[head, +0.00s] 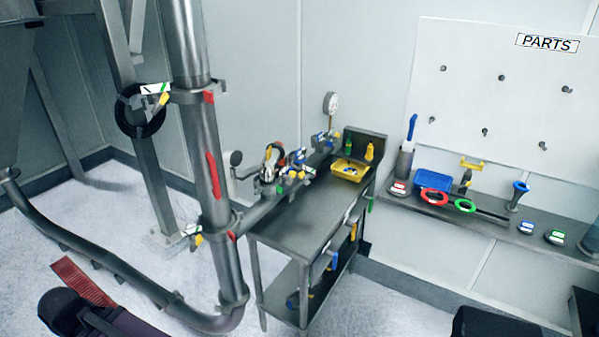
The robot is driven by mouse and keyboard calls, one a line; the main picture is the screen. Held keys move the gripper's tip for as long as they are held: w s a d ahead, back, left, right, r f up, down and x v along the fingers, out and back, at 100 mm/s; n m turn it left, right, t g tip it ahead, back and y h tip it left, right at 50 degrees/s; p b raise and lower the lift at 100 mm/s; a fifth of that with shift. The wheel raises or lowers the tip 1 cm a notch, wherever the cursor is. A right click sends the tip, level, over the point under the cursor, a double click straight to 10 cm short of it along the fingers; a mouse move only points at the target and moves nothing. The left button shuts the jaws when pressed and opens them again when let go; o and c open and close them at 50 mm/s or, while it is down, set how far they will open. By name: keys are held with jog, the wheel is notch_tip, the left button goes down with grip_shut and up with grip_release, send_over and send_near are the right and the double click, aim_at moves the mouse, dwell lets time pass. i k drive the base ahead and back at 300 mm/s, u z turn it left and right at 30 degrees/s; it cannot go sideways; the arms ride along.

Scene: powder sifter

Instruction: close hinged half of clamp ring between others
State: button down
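A vertical steel pipe (201,150) carries an upper clamp ring (198,91) with a red tab, and a lower clamp ring (220,226) with a red and a yellow tab. A horizontal pipe (262,211) runs from it toward the bench. Several small fittings with yellow, blue and green parts (292,166) crowd along that pipe, between the vertical pipe and the gauge. They are too small to tell which one is a clamp ring with an open hinged half. My gripper does not show clearly in the head view.
A steel bench (318,208) stands under the horizontal pipe with a yellow tray (350,170) on top. A gauge (331,103) rises behind it. A wall shelf (450,211) at right holds tools and rings. A curved pipe (90,255) crosses the floor at left.

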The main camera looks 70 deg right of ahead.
aim_at(306, 170)
jog(key=u, duration=0.1)
jog(key=k, duration=1.15)
jog(key=z, duration=2.25)
jog(key=i, duration=0.85)
jog(key=u, duration=0.2)
